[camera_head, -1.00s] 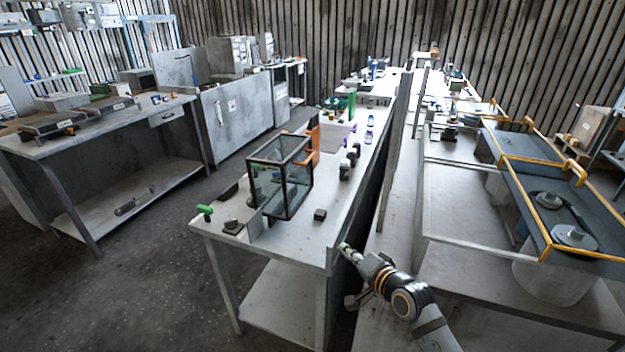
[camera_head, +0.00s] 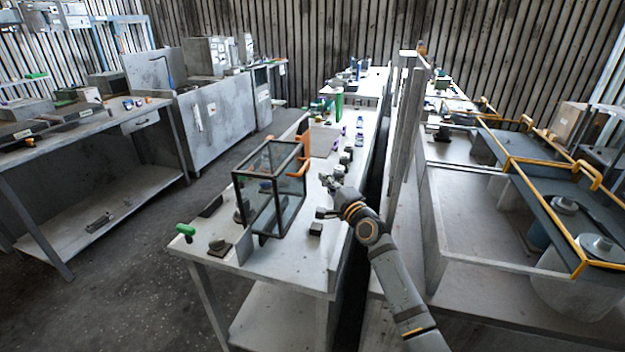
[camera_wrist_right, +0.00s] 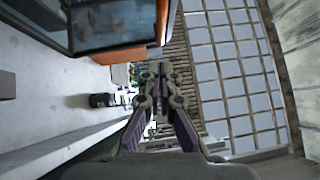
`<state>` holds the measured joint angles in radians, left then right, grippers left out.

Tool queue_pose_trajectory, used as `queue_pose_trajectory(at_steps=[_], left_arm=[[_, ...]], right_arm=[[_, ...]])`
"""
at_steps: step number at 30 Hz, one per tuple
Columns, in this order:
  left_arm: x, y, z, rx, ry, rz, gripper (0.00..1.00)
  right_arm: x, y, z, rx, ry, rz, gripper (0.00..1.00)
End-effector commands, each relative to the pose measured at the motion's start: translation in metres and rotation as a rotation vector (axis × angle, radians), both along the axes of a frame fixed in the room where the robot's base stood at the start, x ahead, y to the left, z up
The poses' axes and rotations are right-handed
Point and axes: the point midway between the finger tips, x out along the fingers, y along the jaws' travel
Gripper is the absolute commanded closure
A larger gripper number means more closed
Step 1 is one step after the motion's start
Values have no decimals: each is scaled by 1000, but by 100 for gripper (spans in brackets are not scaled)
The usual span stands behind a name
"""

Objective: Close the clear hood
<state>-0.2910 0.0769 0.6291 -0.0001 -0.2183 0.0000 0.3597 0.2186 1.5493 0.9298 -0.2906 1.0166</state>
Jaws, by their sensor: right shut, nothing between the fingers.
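The clear hood (camera_head: 270,185) is a dark-framed box with see-through panes on the near part of the middle bench. An orange part (camera_head: 301,160) shows at its right far side. My right gripper (camera_head: 328,181) is just right of the hood, above the bench, apart from it and shut on nothing. In the right wrist view the gripper (camera_wrist_right: 152,72) points away along the bench, with the hood's dark frame and pane (camera_wrist_right: 100,25) at upper left. I cannot tell from these views how far the hood stands open. My left gripper is not in view.
The middle bench (camera_head: 285,265) holds a small dark block (camera_head: 316,229), a green-handled item (camera_head: 186,231) and several bottles further back. A tall upright panel (camera_head: 405,115) stands right of the bench. Yellow-railed tanks (camera_head: 545,170) are beyond it.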

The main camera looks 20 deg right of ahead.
Motion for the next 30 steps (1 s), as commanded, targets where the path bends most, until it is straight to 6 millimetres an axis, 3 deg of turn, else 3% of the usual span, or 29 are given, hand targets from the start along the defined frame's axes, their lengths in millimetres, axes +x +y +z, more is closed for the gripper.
queue_pose_trajectory(at_steps=[3, 9, 14, 23, 30], left_arm=[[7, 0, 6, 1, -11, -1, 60], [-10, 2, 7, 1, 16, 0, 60], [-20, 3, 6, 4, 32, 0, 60], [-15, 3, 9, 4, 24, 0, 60], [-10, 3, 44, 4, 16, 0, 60]], right_arm=[[13, 16, 6, 5, 0, 1, 100], [24, 31, 7, 1, 0, 0, 100], [25, 34, 7, -1, 0, 0, 100], [25, 34, 9, -4, 2, 0, 100], [33, 41, 28, -57, 39, 0, 100]])
